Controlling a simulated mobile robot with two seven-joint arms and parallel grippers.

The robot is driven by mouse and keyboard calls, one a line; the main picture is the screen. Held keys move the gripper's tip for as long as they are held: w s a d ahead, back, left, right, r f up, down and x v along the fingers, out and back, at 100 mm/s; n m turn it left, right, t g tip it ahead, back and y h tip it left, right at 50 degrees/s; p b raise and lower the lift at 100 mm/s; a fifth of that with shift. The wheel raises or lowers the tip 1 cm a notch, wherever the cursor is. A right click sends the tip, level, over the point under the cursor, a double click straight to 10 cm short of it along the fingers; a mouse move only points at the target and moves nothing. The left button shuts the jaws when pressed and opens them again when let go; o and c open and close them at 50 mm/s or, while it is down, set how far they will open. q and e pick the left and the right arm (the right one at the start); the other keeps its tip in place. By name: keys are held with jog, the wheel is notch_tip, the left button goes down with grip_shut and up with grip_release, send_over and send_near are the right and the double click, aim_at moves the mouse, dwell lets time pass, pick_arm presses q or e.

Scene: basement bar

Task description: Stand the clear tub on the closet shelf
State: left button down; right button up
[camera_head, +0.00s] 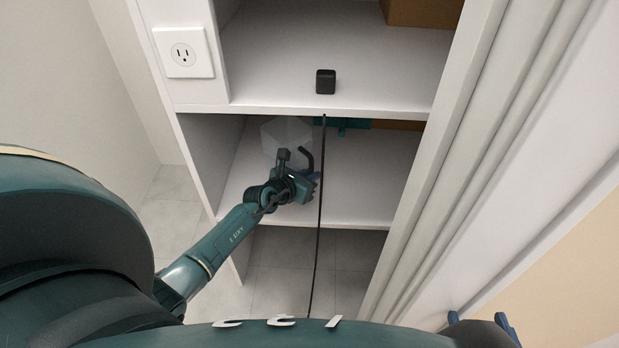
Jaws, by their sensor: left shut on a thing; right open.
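The clear tub (283,134) is a faint, see-through shape inside the lower compartment of the closet, just under the front edge of the upper shelf. My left gripper (296,160) reaches into this compartment and is shut on the tub's near side. The tub is over the lower closet shelf (355,190); I cannot tell whether its base touches the shelf. My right gripper (480,322) shows only in part at the bottom right edge, open, away from the closet.
A small black cube (325,82) sits on the upper shelf (270,70), and a dark cord (318,235) hangs in front of the closet. A teal thing (345,125) and a brown box (400,125) are behind. The lower shelf's right part is clear.

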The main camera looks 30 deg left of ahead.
pick_arm(q)
jog(key=c, duration=1.9)
grip_release()
jog(key=shift+f, duration=0.15)
jog(key=o, duration=0.4)
jog(key=shift+o, duration=0.2)
